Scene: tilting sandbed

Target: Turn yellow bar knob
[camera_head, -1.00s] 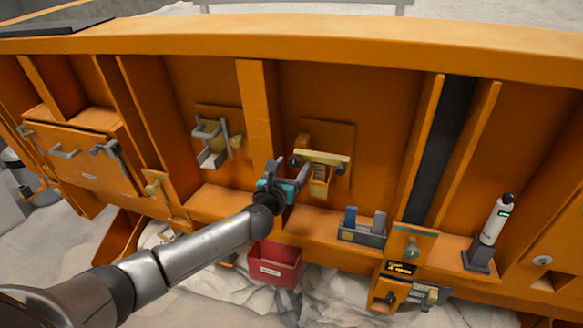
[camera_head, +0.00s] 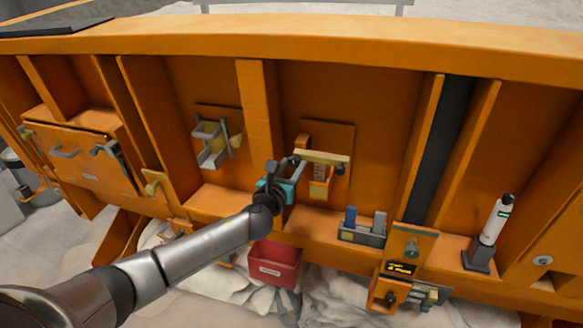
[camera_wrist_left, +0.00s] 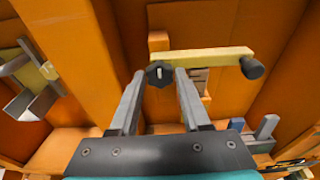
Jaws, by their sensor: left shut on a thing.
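The yellow bar (camera_head: 325,158) lies nearly level on an orange back plate in the middle bay. It also shows in the left wrist view (camera_wrist_left: 209,56). A dark faceted knob (camera_wrist_left: 159,74) is at the bar's left end, and a dark round grip (camera_wrist_left: 252,67) is at its right end. My left gripper (camera_head: 284,163) reaches up from below left. Its fingertips (camera_wrist_left: 160,73) are on either side of the dark faceted knob, shut on it. The exact contact is hard to see. My right gripper is not in view.
A yellow and grey bracket (camera_head: 213,143) is mounted in the bay to the left. A block with blue and grey pegs (camera_head: 363,227) stands on the ledge to the right. A red bin (camera_head: 274,266) hangs below, and a white cylinder (camera_head: 496,222) stands far right.

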